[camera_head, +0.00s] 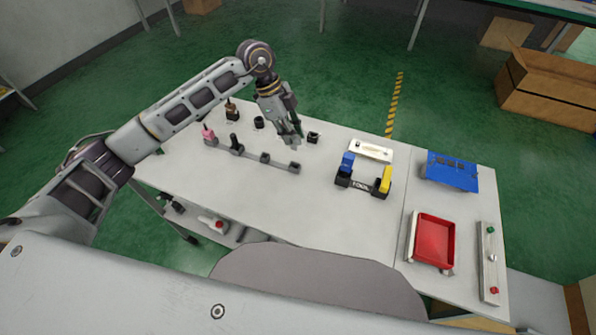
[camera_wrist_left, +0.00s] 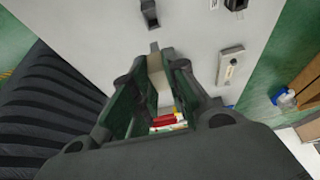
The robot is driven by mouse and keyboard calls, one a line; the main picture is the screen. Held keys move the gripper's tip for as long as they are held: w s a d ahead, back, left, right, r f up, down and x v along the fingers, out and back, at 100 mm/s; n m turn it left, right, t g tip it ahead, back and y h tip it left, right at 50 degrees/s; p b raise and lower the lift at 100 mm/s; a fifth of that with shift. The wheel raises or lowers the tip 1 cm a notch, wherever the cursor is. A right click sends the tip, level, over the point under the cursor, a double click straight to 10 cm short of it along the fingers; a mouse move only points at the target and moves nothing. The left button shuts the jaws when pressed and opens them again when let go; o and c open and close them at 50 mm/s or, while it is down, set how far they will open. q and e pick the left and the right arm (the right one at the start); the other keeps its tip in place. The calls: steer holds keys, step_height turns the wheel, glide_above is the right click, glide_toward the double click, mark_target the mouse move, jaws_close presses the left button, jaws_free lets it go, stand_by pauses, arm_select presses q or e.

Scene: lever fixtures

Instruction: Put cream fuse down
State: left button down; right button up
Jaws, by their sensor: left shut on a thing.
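My left gripper (camera_head: 292,128) hangs above the far middle of the grey table. In the left wrist view its green-lined fingers are closed around a cream block (camera_wrist_left: 156,72), which I take for the cream fuse. A small grey part shows at the block's far end. In the head view the fingers hide the block. Below and to the left of the gripper is a long grey rail (camera_head: 250,155) with a pink piece (camera_head: 207,133) and a black peg (camera_head: 234,141) at its left part and dark sockets to the right. My right gripper is not in view.
A small black holder (camera_head: 313,137) stands just right of the gripper. A pale plate (camera_head: 371,150), a black rack (camera_head: 362,184) with blue and yellow handles, a blue panel (camera_head: 452,171) and a red tray (camera_head: 434,239) are on the right. The table's near middle is clear.

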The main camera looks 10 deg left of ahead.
mark_target(293, 149)
arm_select(q)
steer(key=shift+f, duration=3.15)
steer(key=shift+f+p, duration=0.3)
steer(key=shift+f, duration=1.6)
steer(key=shift+f, duration=0.1)
steer(key=c, duration=1.4)
jaws_free()
